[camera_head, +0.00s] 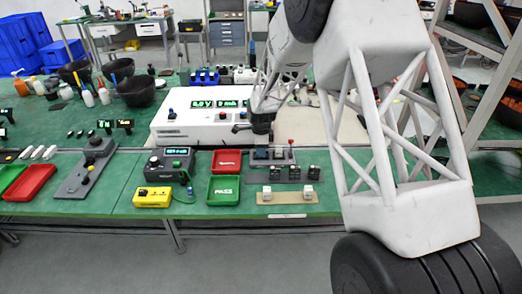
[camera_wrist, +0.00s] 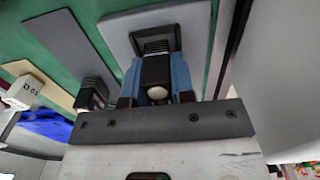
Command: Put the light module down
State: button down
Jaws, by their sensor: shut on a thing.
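My gripper (camera_wrist: 157,95) shows blue fingers in the wrist view. They are shut on a dark module with a pale round face, which I take as the light module (camera_wrist: 157,93). Below it is a grey plate (camera_wrist: 195,22) with a black ribbed part; I cannot tell whether the module touches it. In the head view my gripper (camera_head: 262,133) is over the green bench, at the front right of the white box (camera_head: 190,131). The held module is hard to make out there. A grey fixture (camera_head: 283,165) with dark blocks and a red knob is just below.
A tan board (camera_head: 287,199) with two white cubes lies at the bench's front edge. A green PASS tray (camera_head: 223,190), a red tray (camera_head: 227,162), a dark tester (camera_head: 169,165) and a yellow box (camera_head: 153,197) stand left of the fixture.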

jog(key=shift+f, duration=0.1)
jog(key=c, duration=1)
grip_release()
notch_tip(320, 180, up, 12)
jog(key=shift+r, duration=0.15)
jog(key=shift+s+r, duration=0.1)
dwell(0.4)
